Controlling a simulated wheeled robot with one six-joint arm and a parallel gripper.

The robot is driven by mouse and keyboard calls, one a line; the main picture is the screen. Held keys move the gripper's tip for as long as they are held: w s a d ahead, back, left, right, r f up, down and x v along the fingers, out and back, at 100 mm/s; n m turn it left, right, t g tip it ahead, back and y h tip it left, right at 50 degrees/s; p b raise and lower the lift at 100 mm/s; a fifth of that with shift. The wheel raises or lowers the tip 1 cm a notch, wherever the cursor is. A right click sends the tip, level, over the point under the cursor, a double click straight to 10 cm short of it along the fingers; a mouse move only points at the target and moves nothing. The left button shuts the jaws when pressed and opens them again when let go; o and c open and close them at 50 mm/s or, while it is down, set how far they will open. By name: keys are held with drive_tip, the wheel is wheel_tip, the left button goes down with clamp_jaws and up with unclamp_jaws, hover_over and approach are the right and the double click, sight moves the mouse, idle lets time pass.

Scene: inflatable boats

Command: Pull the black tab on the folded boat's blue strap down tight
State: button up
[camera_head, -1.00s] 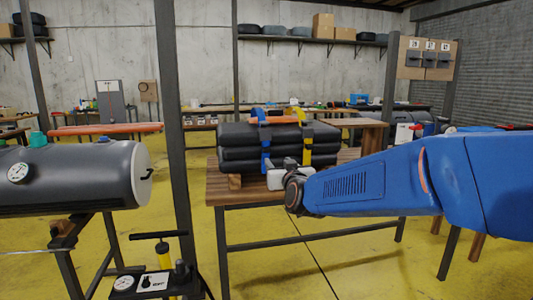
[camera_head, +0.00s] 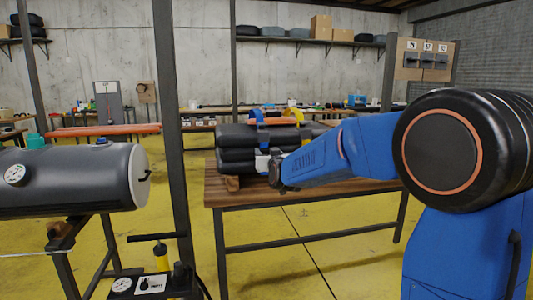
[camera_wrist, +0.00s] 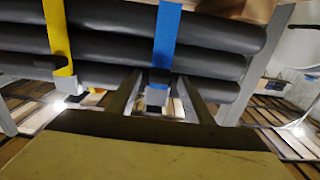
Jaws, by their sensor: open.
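The folded boat (camera_head: 232,142) is a stack of dark grey rolls on a wooden table (camera_head: 300,195). Its blue strap (camera_head: 262,137) runs down the front; in the wrist view the strap (camera_wrist: 167,38) comes down between my fingers. A black tab (camera_wrist: 159,76) shows on the strap there, with a pale grey piece (camera_wrist: 156,97) beyond it. My gripper (camera_wrist: 160,84) is open, one finger on each side of the strap and tab. Contact cannot be told. In the head view my gripper (camera_head: 275,168) is at the boat's front, partly hiding it.
A yellow strap (camera_wrist: 56,35) with a grey buckle (camera_wrist: 68,82) is beside the blue one. A grey tank (camera_head: 70,178) and a post (camera_head: 176,100) stand left. A pump (camera_head: 160,255) is in front.

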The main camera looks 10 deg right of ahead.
drive_tip(key=shift+w, duration=0.5)
clamp_jaws()
wheel_tip(320, 180, down, 8)
drive_tip(key=shift+r, duration=0.15)
unclamp_jaws()
